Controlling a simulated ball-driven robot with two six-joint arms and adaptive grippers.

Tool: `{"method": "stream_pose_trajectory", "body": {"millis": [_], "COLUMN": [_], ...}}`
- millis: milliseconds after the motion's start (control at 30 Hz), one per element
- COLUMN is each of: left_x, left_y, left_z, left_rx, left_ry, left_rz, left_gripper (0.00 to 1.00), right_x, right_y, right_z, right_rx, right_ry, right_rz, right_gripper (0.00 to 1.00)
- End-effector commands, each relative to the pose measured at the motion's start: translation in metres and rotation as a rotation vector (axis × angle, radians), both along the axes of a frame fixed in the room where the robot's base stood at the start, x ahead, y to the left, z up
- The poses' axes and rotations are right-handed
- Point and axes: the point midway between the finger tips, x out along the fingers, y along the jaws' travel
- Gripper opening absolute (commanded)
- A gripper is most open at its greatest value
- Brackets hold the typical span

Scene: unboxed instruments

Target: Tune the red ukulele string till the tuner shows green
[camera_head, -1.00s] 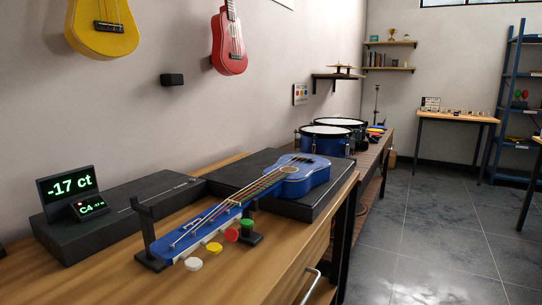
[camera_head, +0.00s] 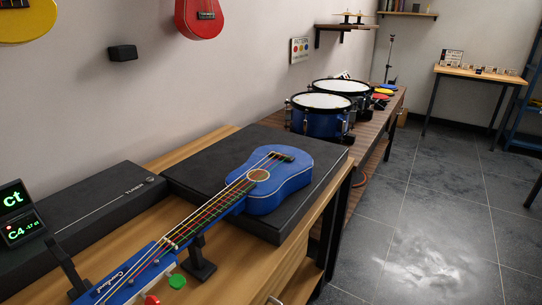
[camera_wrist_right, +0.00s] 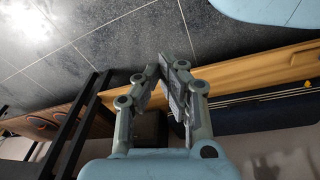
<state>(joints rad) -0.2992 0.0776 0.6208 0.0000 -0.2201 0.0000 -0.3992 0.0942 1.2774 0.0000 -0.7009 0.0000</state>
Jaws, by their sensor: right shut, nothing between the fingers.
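The blue ukulele (camera_head: 290,178) lies with its body on a black case and its neck toward the lower left in the head view. Its headstock rests by a dark stand (camera_head: 199,262). Coloured strings, one red, run along the neck. The red peg (camera_head: 152,300) is at the bottom edge, beside the green peg (camera_head: 177,282). The tuner display (camera_head: 16,215) is cut off at the left; its green text reads "ct" and "C4 -17 ct". My right gripper (camera_wrist_right: 163,68) is shut and empty in the wrist view, near the wooden table edge. My left gripper is not in view.
Drums (camera_head: 322,115) stand on a farther bench. A long black tuner box (camera_head: 100,210) lies along the wall. The grey tiled floor (camera_head: 430,220) right of the table is clear. A red ukulele (camera_head: 200,15) hangs on the wall.

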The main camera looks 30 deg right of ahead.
Motion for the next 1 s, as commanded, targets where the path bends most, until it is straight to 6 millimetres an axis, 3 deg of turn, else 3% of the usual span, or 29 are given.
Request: {"method": "stream_pose_trajectory", "body": {"millis": [33,767,900,1000], "left_x": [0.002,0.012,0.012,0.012], "left_y": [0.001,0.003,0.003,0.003], "left_z": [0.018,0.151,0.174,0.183], "left_rx": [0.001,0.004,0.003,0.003], "left_ry": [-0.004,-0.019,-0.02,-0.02], "left_rz": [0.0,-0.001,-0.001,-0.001], "left_gripper": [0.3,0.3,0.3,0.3], "right_x": [0.013,0.129,0.173,0.218], "right_y": [0.001,0.017,0.017,0.012], "right_z": [0.031,0.375,0.429,0.448], "right_rx": [-0.001,-0.014,-0.03,-0.054], "right_ry": [-0.016,-0.166,-0.22,-0.263], "right_rz": [0.002,0.14,0.262,0.378], "right_gripper": [0.0,0.0,0.0,0.0]}}
